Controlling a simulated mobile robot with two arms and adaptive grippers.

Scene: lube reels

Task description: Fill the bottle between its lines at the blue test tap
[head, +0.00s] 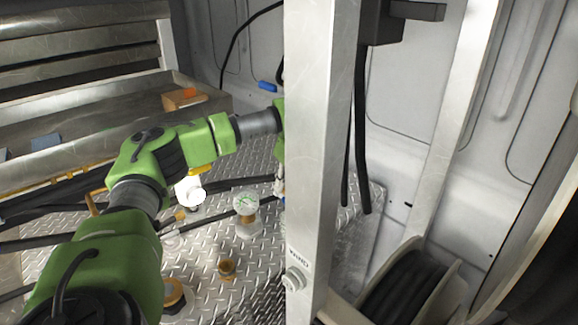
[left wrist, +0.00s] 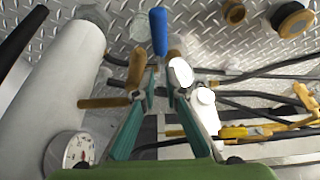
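In the left wrist view, a blue handle (left wrist: 158,32), which looks like the blue test tap's lever, stands just beyond my left gripper (left wrist: 162,72). The two fingertips are a narrow gap apart at the handle's near end. I cannot tell whether they touch it. A brown fitting (left wrist: 138,68) is beside the left finger. In the head view, my left arm reaches behind the pale post, which hides that gripper. A small blue piece (head: 268,86) shows left of the post. I cannot make out the bottle with its lines for certain. My right gripper is not in view.
The pale post (head: 322,140) blocks much of the head view. A gauge (head: 245,204) stands on the tread-plate floor, and a gauge face (left wrist: 78,150) shows at the wrist view's lower left. Black hoses (head: 240,184) cross the floor. A hose reel (head: 405,285) is at lower right.

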